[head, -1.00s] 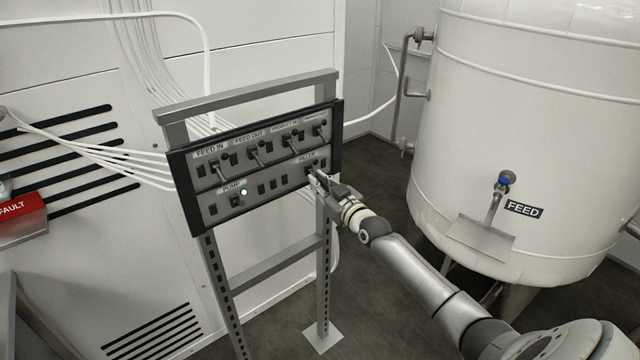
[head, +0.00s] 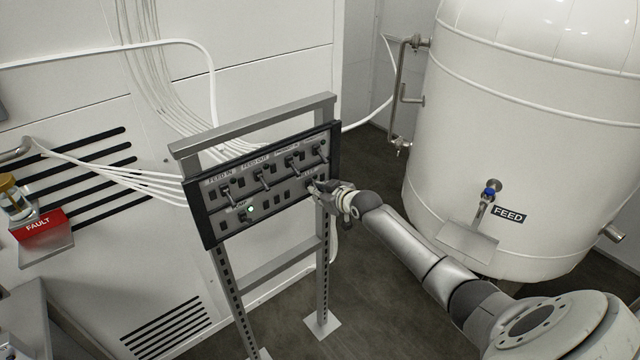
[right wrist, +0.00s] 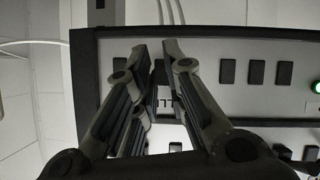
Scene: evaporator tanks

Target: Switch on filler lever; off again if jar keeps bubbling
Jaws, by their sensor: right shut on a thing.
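The switch panel (head: 268,188) stands on a grey metal frame, with several levers and small labels. My right gripper (head: 318,187) reaches its lower right corner, at the filler lever. In the right wrist view my right gripper (right wrist: 158,50) has both fingers around the dark filler lever (right wrist: 160,74), with its label partly hidden and upside down. The fingers are shut on the lever; its exact position is hard to see. A jar (head: 14,202) with a brownish top is at the far left edge, partly cut off; I cannot tell whether it bubbles. My left gripper is not in view.
A green lamp (head: 250,209) glows by the pump lever. A red FAULT sign (head: 38,224) fronts the shelf by the jar. A large white FEED tank (head: 520,130) stands right of the panel. White cables run behind the panel. Dark floor is clear below.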

